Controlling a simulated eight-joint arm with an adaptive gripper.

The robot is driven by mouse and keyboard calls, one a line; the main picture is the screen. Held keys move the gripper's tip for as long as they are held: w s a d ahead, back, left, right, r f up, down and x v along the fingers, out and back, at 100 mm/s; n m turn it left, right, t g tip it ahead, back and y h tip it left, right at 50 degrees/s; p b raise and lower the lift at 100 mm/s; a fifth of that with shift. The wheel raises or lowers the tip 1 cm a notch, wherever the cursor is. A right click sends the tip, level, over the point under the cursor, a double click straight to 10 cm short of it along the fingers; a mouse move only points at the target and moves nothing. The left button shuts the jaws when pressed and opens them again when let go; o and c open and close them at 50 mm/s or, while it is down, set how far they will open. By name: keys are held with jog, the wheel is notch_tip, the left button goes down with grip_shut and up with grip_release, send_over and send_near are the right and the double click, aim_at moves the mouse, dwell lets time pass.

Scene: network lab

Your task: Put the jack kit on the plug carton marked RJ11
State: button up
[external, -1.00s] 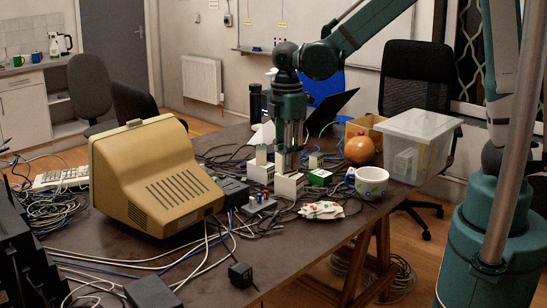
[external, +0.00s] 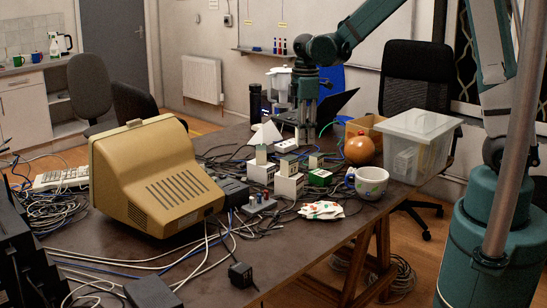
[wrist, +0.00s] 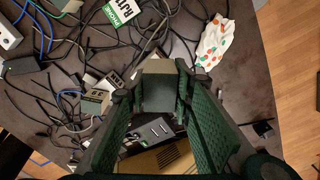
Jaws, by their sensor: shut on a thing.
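My gripper (external: 305,136) hangs upright above the cluttered table in the external view, behind and above the small cartons. In the wrist view my gripper (wrist: 160,82) is shut on a grey-green block, the jack kit (wrist: 163,94). The block's small details are hard to see. The green and white plug carton marked RJ11 (wrist: 121,12) shows at the top of the wrist view, apart from the held block. In the external view that carton (external: 320,178) stands right of two white cartons (external: 289,186). Pale blocks show at the cartons' tops; I cannot tell how they sit.
A cup (external: 369,182), a crumpled spotted packet (external: 321,210) and an orange-brown ball (external: 359,150) are near the right side. A clear bin (external: 418,140) stands at the right edge. A beige monitor (external: 155,180) fills the left. Loose cables cover much of the table.

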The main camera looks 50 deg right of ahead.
jog(key=w+d+m+p, duration=0.1)
jog(key=w+d+m, duration=0.1)
jog(key=d, duration=1.2)
send_over(321, 172)
notch_tip(321, 172, down, 4)
jog(key=shift+a+f, duration=0.15)
jog(key=shift+f, duration=0.45)
jog(key=shift+f+b, duration=0.45)
jog(key=shift+f, duration=2.65)
jog(key=shift+f, duration=1.9)
jog(key=shift+f+b, duration=0.15)
jog(key=shift+b, duration=0.25)
